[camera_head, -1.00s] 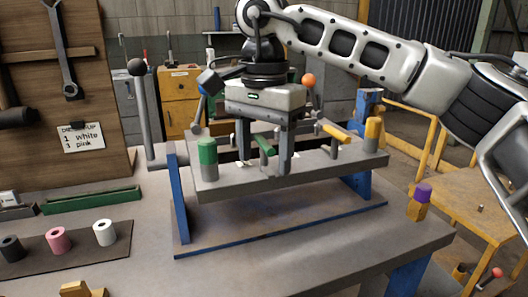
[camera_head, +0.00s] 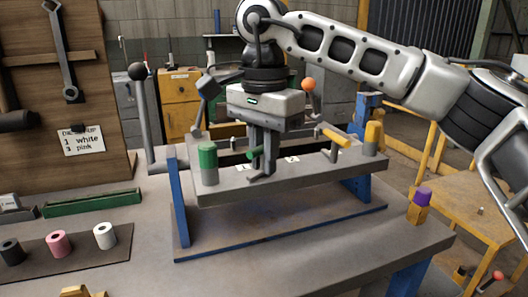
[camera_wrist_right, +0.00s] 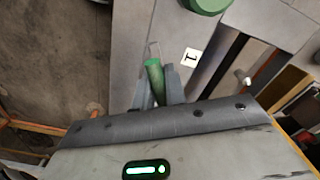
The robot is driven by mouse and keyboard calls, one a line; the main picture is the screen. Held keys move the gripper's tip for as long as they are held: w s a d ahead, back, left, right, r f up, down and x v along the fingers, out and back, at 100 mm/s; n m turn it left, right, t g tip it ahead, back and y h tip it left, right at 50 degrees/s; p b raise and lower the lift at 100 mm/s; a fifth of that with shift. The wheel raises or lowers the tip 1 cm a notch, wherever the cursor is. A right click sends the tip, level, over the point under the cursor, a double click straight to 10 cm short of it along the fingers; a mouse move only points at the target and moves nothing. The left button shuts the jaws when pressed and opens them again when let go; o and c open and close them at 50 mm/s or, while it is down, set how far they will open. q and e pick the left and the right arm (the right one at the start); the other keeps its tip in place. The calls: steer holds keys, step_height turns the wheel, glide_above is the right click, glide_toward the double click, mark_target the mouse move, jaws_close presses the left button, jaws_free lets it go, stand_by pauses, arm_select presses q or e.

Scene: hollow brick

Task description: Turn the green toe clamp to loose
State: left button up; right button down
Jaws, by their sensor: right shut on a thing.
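The green toe clamp's handle (camera_head: 254,153) sits on the grey fixture plate (camera_head: 290,177), right of the green-topped post (camera_head: 208,158). My right gripper (camera_head: 266,168) points down onto it, fingers together. In the right wrist view the green handle (camera_wrist_right: 154,76) lies between the two dark fingertips (camera_wrist_right: 158,88), which are shut on it. A thin metal end of the clamp sticks out beyond the handle. Part of the clamp is hidden behind my fingers in the head view. My left gripper is not in view.
A clamp with a yellow handle (camera_head: 337,138) and a yellow-topped post (camera_head: 373,136) stand on the right of the plate. A lever with an orange ball (camera_head: 309,84) rises behind. A tall black-knobbed lever (camera_head: 137,70) stands left.

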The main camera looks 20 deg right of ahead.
steer(key=m+p, duration=0.1)
steer(key=m, duration=0.2)
steer(key=shift+r, duration=0.1)
steer(key=m, duration=0.3)
steer(key=shift+m+p, duration=0.35)
steer(key=shift+m, duration=0.05)
steer(key=c, duration=2.2)
jaws_free()
steer(key=m, duration=0.5)
steer(key=shift+p, duration=0.3)
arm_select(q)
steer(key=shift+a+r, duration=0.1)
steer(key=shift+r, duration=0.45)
arm_select(e)
steer(key=c, duration=1.8)
jaws_free()
steer(key=shift+m, duration=2.7)
steer(key=shift+w+d, duration=0.1)
steer(key=shift+d, duration=0.05)
steer(key=o, duration=0.9)
